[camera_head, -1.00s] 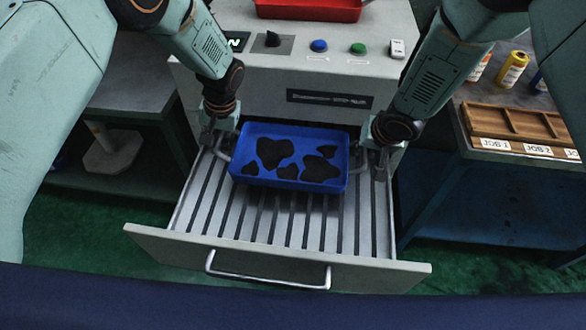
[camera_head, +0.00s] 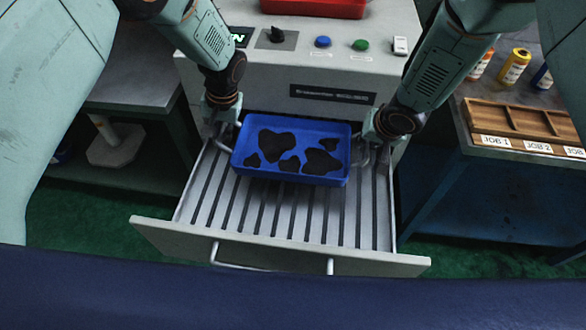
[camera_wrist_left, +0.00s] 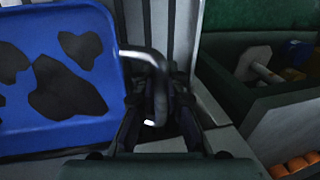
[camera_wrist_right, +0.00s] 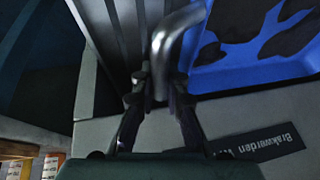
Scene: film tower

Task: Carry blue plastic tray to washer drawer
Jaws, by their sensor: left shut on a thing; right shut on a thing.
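The blue plastic tray (camera_head: 290,175) with dark irregular patches is over the back of the open washer drawer (camera_head: 290,243). I cannot tell whether it rests on the slats or hangs just above them. My left gripper (camera_head: 220,120) is shut on the tray's left metal handle, which shows in the left wrist view (camera_wrist_left: 150,62). My right gripper (camera_head: 377,142) is shut on the right metal handle, seen in the right wrist view (camera_wrist_right: 165,50). The tray also shows beside the fingers in the left wrist view (camera_wrist_left: 110,125) and the right wrist view (camera_wrist_right: 240,70).
The washer (camera_head: 300,73) has knobs and buttons, with a red tray (camera_head: 315,7) on top. The drawer's front handle (camera_head: 270,268) faces me. At right, a bench carries a wooden sorter (camera_head: 530,125) and bottles. The front drawer slats are bare.

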